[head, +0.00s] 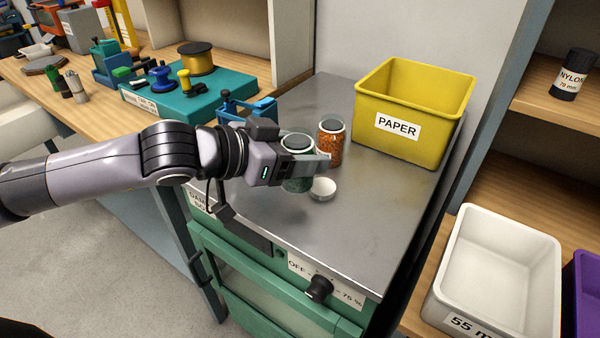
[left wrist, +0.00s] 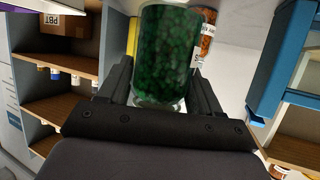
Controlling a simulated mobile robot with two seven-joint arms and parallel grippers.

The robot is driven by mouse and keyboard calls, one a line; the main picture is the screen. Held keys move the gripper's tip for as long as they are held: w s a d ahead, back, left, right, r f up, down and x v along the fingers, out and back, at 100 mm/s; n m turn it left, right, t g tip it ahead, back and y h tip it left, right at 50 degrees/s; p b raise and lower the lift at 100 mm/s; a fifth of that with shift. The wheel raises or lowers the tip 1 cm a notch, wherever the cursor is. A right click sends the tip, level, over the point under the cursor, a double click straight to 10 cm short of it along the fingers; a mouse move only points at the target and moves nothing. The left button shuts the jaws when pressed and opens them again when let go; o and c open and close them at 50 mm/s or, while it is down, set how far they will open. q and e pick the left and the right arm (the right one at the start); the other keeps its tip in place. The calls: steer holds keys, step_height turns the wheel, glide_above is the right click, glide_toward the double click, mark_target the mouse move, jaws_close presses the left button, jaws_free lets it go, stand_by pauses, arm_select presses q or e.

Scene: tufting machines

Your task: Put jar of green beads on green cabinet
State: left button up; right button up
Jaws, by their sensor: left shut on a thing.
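The jar of green beads (head: 297,143) is between the fingers of my left gripper (head: 312,164), over the metal top of the green cabinet. In the left wrist view the jar (left wrist: 163,55) fills the gap between the two fingers of the gripper (left wrist: 163,90), which is shut on it. My right gripper is not in view.
A jar of orange beads (head: 331,142) stands just behind the green jar. A small white round lid (head: 322,188) lies in front. A yellow PAPER bin (head: 440,107) stands at the back right. A blue item (head: 262,107) is at the left edge. The front of the top is clear.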

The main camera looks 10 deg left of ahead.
arm_select(q)
steer(key=shift+f, duration=2.15)
steer(key=shift+f+b, duration=0.1)
steer(key=shift+b, duration=0.2)
steer(key=o, duration=1.2)
steer(key=shift+v, duration=6.1)
